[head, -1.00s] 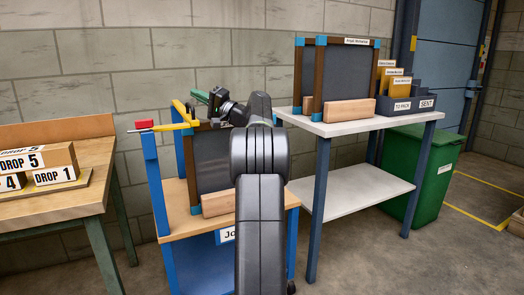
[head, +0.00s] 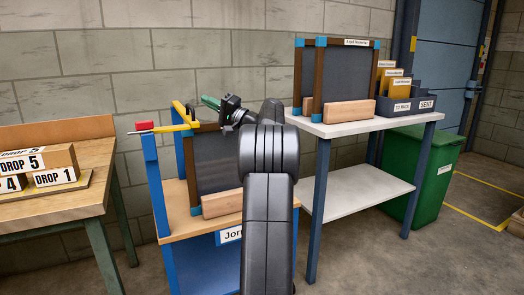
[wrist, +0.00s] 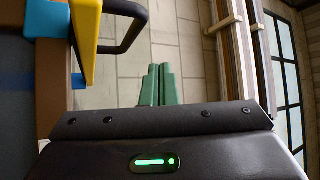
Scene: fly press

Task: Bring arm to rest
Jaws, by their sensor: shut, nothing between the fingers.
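My arm rises through the middle of the head view and bends left at its top. My gripper (head: 208,101) ends in green fingers above the blue-legged stand (head: 155,186), beside its yellow bar. In the wrist view the green fingers of my gripper (wrist: 155,84) lie together with nothing between them. The yellow bar (wrist: 86,40) and a black handle (wrist: 127,27) are close on the left there, apart from the fingers. My arm hides part of the stand and its dark framed panel (head: 216,158).
A white-topped table (head: 345,127) on the right holds dark framed panels and a folder box (head: 405,106). A green bin (head: 432,178) stands beside it. A wooden bench (head: 60,205) with labelled DROP blocks (head: 52,174) is on the left. Open floor lies at the right.

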